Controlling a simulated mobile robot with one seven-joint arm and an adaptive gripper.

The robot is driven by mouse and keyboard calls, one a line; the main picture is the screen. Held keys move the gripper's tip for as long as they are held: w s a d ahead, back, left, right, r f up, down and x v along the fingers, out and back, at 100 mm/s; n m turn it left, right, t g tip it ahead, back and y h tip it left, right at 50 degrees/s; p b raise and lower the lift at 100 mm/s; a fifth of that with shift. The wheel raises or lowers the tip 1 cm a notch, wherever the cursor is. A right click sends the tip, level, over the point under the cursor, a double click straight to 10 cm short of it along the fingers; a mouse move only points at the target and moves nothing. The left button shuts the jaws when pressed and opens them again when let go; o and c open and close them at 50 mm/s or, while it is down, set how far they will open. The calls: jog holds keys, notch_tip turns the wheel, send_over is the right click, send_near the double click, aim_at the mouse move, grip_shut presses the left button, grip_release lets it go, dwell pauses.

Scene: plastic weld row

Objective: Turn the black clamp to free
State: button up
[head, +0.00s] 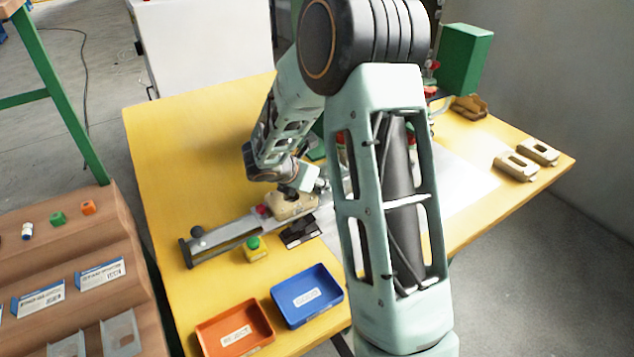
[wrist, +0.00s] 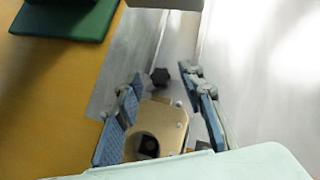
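A small black lobed knob (wrist: 160,76) shows in the wrist view, just beyond a tan block (wrist: 168,116) with a round dark hole. I take the knob for the black clamp; whether it is turned tight or free I cannot tell. My gripper (wrist: 162,84) is open, its blue-padded fingers apart, with the knob seen between the fingertips and the tan block between the fingers. I cannot tell whether either finger touches them. In the head view my gripper (head: 312,184) is over the tan block (head: 291,206), and my arm hides much of the area behind it.
A metal rail (head: 228,238) runs left from the block on the yellow table (head: 190,140). The table's back left is clear.

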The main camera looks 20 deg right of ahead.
grip_shut()
jog(key=shift+a+m, duration=0.1)
jog(key=shift+m, duration=0.2)
jog(key=m+g+p, duration=0.1)
jog(key=m+g+h+p, duration=0.1)
jog(key=m, duration=0.1)
jog(key=shift+w+a+r+g, duration=0.1)
jog(key=shift+w+a+g, duration=0.05)
jog(key=shift+w+g, duration=0.15)
jog(key=shift+w+m+g+h+p, duration=0.2)
jog(key=shift+m+g+p, duration=0.45)
jog(key=shift+m, duration=0.3)
jog(key=shift+w+m+g+h+p, duration=0.1)
jog(key=shift+m+g+h+p, duration=0.1)
jog(key=shift+m+g+p, duration=0.45)
jog(key=shift+m, duration=0.4)
grip_release()
